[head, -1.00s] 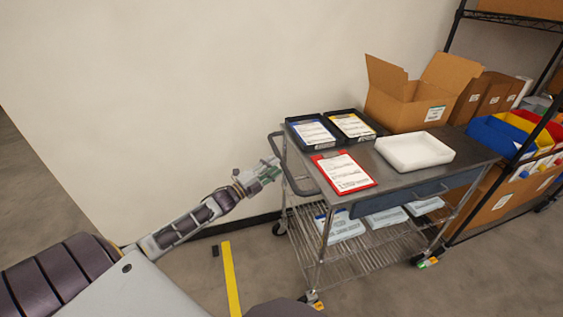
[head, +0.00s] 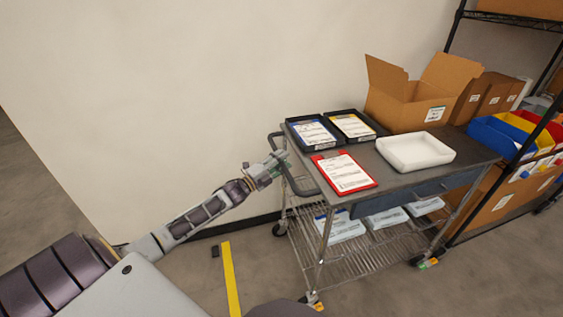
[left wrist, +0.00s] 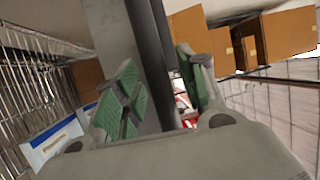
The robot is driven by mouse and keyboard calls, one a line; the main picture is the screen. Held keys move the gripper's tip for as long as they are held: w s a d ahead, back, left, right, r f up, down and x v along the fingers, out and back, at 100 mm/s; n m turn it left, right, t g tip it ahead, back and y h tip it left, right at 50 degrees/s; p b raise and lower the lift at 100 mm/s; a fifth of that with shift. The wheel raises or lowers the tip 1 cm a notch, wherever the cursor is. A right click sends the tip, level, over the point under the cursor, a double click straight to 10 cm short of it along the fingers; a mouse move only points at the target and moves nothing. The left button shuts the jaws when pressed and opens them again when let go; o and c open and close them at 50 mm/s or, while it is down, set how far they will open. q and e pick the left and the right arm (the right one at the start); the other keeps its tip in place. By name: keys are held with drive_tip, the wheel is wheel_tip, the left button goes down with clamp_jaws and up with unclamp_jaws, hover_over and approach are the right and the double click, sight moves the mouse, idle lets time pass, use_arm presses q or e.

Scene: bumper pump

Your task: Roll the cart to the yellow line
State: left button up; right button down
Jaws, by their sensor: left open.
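The grey metal cart (head: 400,182) stands against the wall, with a dark handle (head: 299,186) on its left end. A yellow line (head: 231,280) lies on the floor left of the cart. My left gripper (head: 273,167) is open at the handle. In the left wrist view, a dark bar of the handle (left wrist: 167,60) runs between the green-padded fingers of the left gripper (left wrist: 157,65); contact with the pads cannot be told. My right gripper is out of view.
On the cart are an open cardboard box (head: 410,105), black trays (head: 312,132), a red clipboard (head: 343,172) and a white tray (head: 415,152). A shelf with bins (head: 497,138) stands at right. Floor around the yellow line is largely clear.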

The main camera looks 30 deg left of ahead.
use_arm(q)
drive_tip(key=shift+c, duration=0.5)
clamp_jaws()
drive_tip(key=shift+s+f, duration=0.1)
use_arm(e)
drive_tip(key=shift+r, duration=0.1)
